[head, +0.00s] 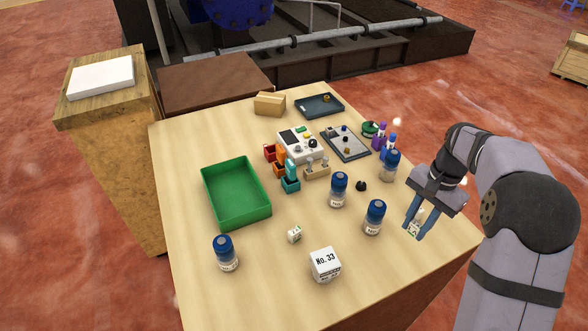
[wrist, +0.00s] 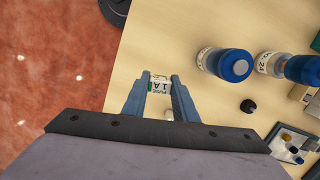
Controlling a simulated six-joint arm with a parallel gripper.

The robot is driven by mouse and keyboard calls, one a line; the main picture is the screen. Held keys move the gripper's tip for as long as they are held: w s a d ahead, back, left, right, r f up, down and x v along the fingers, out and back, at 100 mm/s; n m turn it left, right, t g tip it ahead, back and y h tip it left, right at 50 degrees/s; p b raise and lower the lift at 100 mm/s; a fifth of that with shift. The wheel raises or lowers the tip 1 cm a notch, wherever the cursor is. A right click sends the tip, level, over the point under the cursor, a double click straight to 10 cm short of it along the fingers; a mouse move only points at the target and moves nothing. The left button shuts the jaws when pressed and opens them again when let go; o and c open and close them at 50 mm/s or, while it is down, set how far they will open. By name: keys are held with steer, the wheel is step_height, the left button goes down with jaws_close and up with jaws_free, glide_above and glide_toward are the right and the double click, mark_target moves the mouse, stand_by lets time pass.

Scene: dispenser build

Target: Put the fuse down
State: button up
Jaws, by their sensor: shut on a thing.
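The fuse (wrist: 160,84) is a small white block with a green band and "FUSE 1A" print. My gripper (wrist: 161,79) is shut on it, one fingertip on each side. In the head view my gripper (head: 415,225) points down near the table's right edge with the fuse (head: 414,230) between its fingertips. I cannot tell whether the fuse touches the wooden table (head: 390,285) or hangs just above it.
Blue-capped bottles (head: 374,218) stand left of my gripper. A small white-and-green block (head: 295,234), a "NO. 33" box (head: 325,265) and a green tray (head: 265,213) are further left. The front right tabletop is clear; the table edge is close.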

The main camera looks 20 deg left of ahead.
steer(key=w+a+r+m+t, duration=0.1)
steer(key=w+a+r+m, duration=0.5)
steer(key=m, duration=0.3)
step_height(320, 180, up, 8)
steer(key=m+t+p, duration=0.1)
steer(key=m+p, duration=0.6)
steer(key=p, duration=0.3)
glide_above(301, 196)
steer(key=shift+s+d+f+y, duration=0.1)
steer(key=shift+d+f+y, duration=0.1)
steer(key=shift+y, duration=0.1)
step_height(301, 196, down, 13)
steer(key=b, duration=0.5)
steer(key=shift+f+p, duration=0.7)
steer(key=shift+f, duration=1.8)
steer(key=shift+f, duration=0.1)
